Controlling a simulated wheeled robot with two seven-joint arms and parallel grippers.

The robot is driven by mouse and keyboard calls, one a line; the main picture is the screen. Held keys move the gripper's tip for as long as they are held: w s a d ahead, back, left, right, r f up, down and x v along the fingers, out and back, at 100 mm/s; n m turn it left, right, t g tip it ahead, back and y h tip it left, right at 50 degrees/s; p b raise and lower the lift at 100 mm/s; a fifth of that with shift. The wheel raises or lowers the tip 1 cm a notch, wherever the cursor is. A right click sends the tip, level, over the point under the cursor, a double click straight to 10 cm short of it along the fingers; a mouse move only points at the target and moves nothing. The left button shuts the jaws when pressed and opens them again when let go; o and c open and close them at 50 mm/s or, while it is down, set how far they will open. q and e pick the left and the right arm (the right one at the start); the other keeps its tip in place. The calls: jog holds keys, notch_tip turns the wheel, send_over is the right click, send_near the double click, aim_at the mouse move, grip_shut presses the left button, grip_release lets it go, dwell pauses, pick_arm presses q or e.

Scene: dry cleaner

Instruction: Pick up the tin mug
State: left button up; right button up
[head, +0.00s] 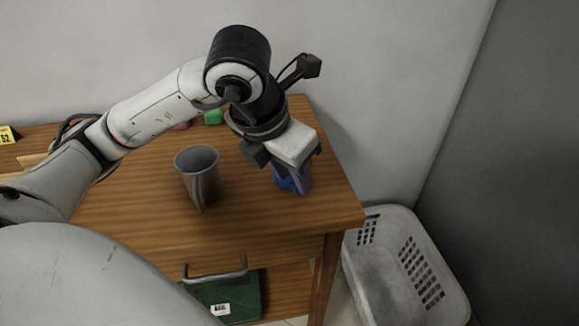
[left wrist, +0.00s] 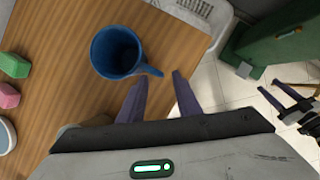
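The tin mug (head: 198,175) is grey and stands upright on the wooden table, left of my left gripper (head: 292,186) in the head view. In the left wrist view I cannot make it out clearly; the gripper body covers that area. My left gripper (left wrist: 158,88) points down with its two purple fingers apart and nothing between them. A blue mug (left wrist: 115,48) stands just beyond its fingertips, handle turned toward them. In the head view the fingers mostly hide this blue mug.
Green (left wrist: 14,65) and pink (left wrist: 7,95) blocks lie at the table's back. A white basket (head: 400,265) stands on the floor to the right. A green case (head: 225,298) sits under the tabletop (head: 135,205). A yellow number tag (head: 8,135) is at far left.

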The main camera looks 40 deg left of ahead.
aim_at(288, 183)
pick_arm(q)
jog(key=shift+x, duration=1.5)
jog(key=shift+d+r, duration=0.1)
grip_shut()
